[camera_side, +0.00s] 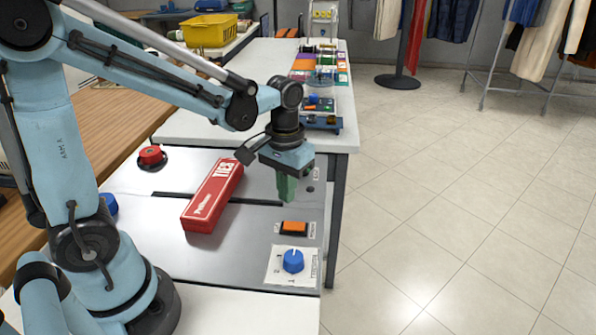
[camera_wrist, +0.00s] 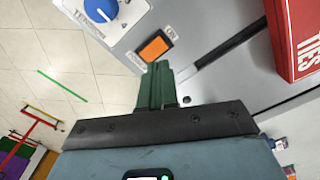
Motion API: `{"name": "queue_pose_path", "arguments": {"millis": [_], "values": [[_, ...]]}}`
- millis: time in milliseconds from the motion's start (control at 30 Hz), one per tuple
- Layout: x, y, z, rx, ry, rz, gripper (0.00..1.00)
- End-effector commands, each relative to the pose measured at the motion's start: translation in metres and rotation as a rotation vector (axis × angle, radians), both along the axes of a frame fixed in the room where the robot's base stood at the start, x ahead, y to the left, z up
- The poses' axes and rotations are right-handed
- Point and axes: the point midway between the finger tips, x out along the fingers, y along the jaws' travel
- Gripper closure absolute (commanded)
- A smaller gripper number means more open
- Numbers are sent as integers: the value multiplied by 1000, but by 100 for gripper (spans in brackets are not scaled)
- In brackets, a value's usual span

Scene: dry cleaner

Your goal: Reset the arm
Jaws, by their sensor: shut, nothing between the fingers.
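My arm reaches over a grey panel (camera_side: 160,222) in the side view. My gripper (camera_side: 286,190) has green fingers that point down above the panel's right part, behind the orange switch. In the wrist view the green fingers (camera_wrist: 155,84) are together with nothing between them. They appear apart from the orange switch (camera_wrist: 155,46); their exact height above the panel is hard to tell.
A red TIES box (camera_side: 212,195) lies left of my gripper. A blue knob (camera_side: 293,261) and a red button (camera_side: 151,156) are on the panel. Behind stands a white table (camera_side: 210,125) with colourful items and a yellow basket (camera_side: 208,31). Open floor lies right.

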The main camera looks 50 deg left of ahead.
Motion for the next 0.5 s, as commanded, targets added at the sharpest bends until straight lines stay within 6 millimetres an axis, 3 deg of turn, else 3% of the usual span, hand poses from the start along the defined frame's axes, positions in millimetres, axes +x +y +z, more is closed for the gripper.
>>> {"name": "queue_pose_path", "arguments": {"millis": [267, 500], "values": [[-6, -1, 12, 2, -71, -30, 100], [-23, -3, 37, 20, -284, -119, 100]]}}
